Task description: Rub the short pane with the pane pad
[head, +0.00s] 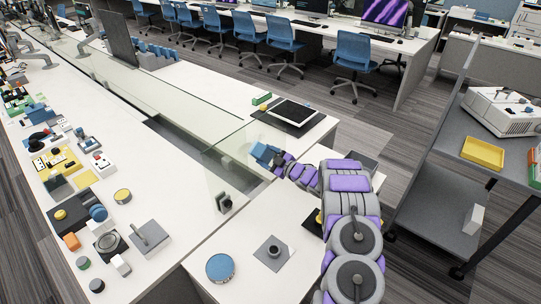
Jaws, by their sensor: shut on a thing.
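The short pane (222,172) is a clear upright glass sheet at the table gap, left of my gripper. A clip-like dark holder (224,203) shows at its lower edge. My gripper (279,162), at the end of my purple and grey arm, is shut on a blue block that appears to be the pane pad (262,152). The pad is close to the pane's right side. I cannot tell whether it touches the glass. The fingertips are small and partly hidden by the pad and arm.
A long glass pane (150,92) runs along the tables behind. The left table holds several devices. A blue-topped round tin (220,267) and a grey plate with a knob (273,250) lie on the near table. A black-and-white tablet-like panel (292,113) lies beyond my gripper.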

